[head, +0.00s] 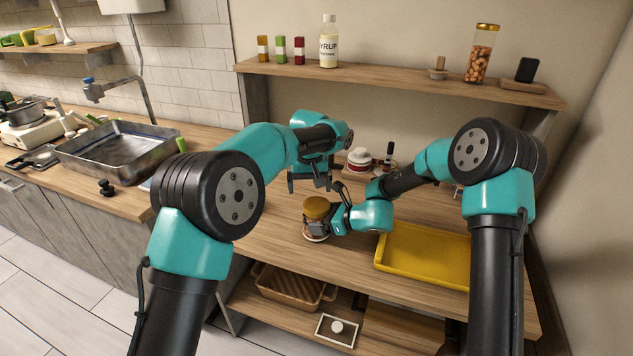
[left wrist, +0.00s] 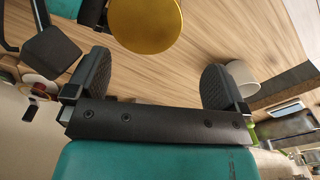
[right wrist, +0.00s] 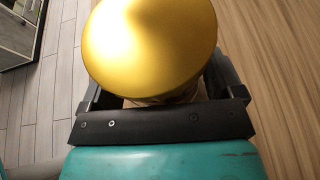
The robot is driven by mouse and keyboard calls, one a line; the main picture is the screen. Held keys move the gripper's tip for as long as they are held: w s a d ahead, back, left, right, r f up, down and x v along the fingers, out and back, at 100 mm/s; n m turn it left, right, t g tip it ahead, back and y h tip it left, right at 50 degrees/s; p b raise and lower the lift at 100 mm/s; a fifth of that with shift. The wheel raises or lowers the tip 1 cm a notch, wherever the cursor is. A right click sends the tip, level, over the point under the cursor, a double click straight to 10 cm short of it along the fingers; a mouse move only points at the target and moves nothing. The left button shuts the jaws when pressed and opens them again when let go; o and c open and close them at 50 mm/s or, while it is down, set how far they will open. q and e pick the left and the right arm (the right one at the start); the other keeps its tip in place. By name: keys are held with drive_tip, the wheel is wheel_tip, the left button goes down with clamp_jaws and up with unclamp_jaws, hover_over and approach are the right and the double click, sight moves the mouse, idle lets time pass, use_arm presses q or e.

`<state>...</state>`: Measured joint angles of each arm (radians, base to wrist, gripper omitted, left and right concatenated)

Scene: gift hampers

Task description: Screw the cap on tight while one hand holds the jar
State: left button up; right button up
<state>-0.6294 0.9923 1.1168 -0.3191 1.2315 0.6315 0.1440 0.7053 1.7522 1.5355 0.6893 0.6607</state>
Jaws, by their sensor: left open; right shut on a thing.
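The jar (head: 313,236) stands on the wooden counter, mostly hidden by my right gripper. A round gold cap (head: 317,205) sits on top of it; how tightly it is seated cannot be told. My right gripper (head: 322,226) is shut on the jar just below the cap. In the right wrist view the cap (right wrist: 150,45) covers most of the jar body. My left gripper (head: 312,184) is open and empty, above and behind the cap. In the left wrist view the cap (left wrist: 145,22) lies beyond the open fingers (left wrist: 157,84), apart from them.
A yellow tray (head: 425,277) lies on the counter right of the jar. A white jar with a red band (head: 359,158) and a small dark bottle (head: 389,155) stand behind. A shelf (head: 400,80) runs above the counter. A metal sink (head: 118,150) is at left.

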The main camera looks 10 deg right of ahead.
sight(316, 204)
use_arm(q)
drive_tip(key=n, duration=0.4)
drive_tip(key=d+r+n, duration=0.1)
drive_tip(key=n, duration=0.1)
drive_tip(key=shift+s, duration=0.35)
drive_tip(key=n, duration=0.4)
drive_tip(key=r+n, duration=0.1)
drive_tip(key=n, duration=0.2)
drive_tip(key=shift+s+d, duration=0.35)
drive_tip(key=shift+f, duration=0.1)
drive_tip(key=shift+f, duration=3.9)
drive_tip(key=shift+c, duration=0.5)
drive_tip(key=c, duration=0.8)
drive_tip(key=shift+m, duration=1.7)
